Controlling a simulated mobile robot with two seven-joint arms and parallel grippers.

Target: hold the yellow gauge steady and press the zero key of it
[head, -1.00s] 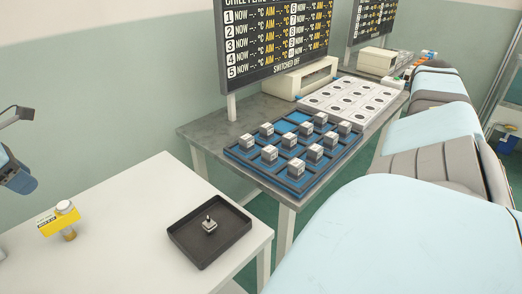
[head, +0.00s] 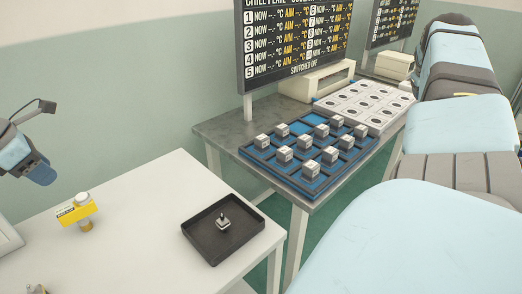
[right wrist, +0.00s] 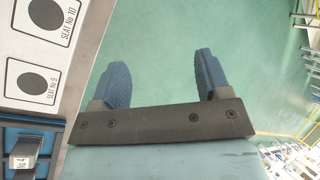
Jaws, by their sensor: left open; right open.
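The yellow gauge (head: 70,212) stands on the white table at the left in the head view, with a pale round part on top and a brass-coloured foot below. Its zero key cannot be made out. My left gripper (head: 38,173) is above and left of the gauge, apart from it, with blue fingers seen nearly edge-on; nothing shows in it. My right gripper (right wrist: 160,85) shows in the right wrist view, open and empty over the green floor, beside a white seat board. It is far from the gauge.
A black tray (head: 205,254) with a small metal part (head: 223,220) lies right of the gauge on the white table (head: 140,190). Beyond stands a grey table (head: 222,128) with a blue rack (head: 310,190) of grey blocks and a white seat board (head: 340,91). Signboards stand behind.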

